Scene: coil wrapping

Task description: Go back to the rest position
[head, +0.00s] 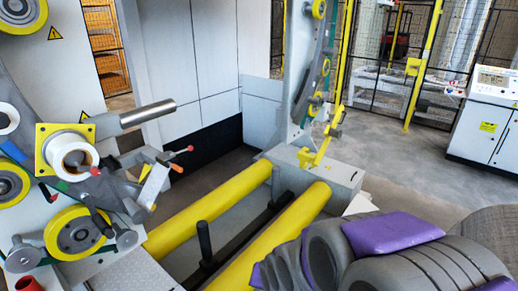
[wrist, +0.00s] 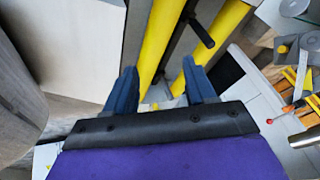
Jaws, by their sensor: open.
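My gripper (wrist: 160,82) shows in the wrist view with two blue fingers apart. It is open, with nothing held between the fingers. Past the fingertips lie the two yellow rollers, the left one (wrist: 163,38) and the right one (wrist: 228,28), with a dark bar between them. In the head view the rollers, left (head: 215,222) and right (head: 283,238), run from the wrapping machine's front toward the arched ring at the back. My grey and purple arm parts fill the lower right of the head view. My fingers are not clearly visible there.
The wrapping machine (head: 75,160) with yellow wheels and a white tape roll (head: 73,162) stands at left. The arched ring (head: 312,70) rises behind the rollers. A control cabinet (head: 488,115) stands at right, before a mesh fence. Grey floor (head: 405,165) is clear between.

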